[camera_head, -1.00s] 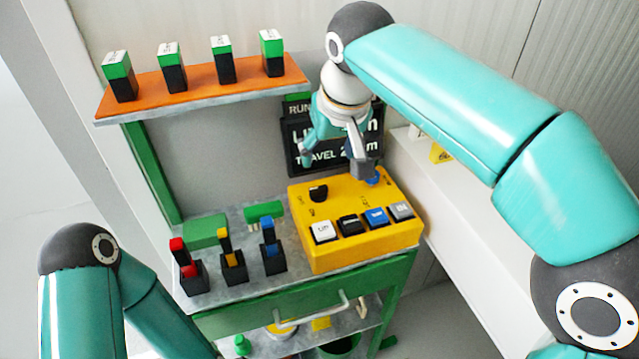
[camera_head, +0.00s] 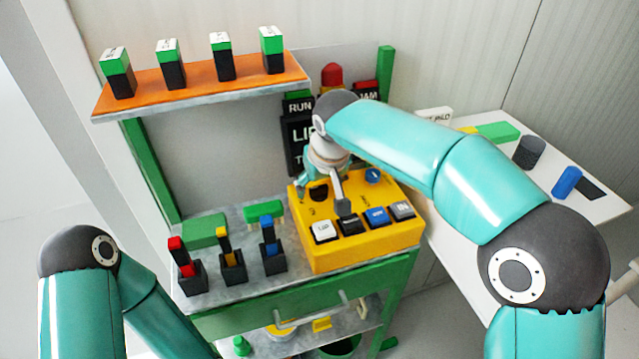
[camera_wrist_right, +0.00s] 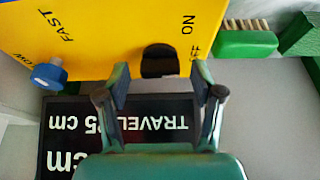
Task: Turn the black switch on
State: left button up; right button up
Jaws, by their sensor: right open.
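The black switch (camera_head: 318,192) is a round knob on top of the yellow control box (camera_head: 408,236), near its left back corner. In the right wrist view the black switch (camera_wrist_right: 159,61) sits beside the printed words ON and OFF. My right gripper (camera_head: 323,195) is open, with one finger on each side of the switch in the head view. In the wrist view the open fingers (camera_wrist_right: 160,82) straddle the knob's line; I cannot tell whether they touch it. My left gripper is out of view; only its arm shows at lower left.
A blue knob (camera_head: 373,175) and several push buttons sit on the same box. Red, yellow and blue levers (camera_head: 233,262) stand to its left. A display panel (camera_head: 298,150) is close behind the gripper. A white side table (camera_head: 600,205) stands at right.

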jog(key=c, duration=1.1)
jog(key=shift+c, duration=0.2)
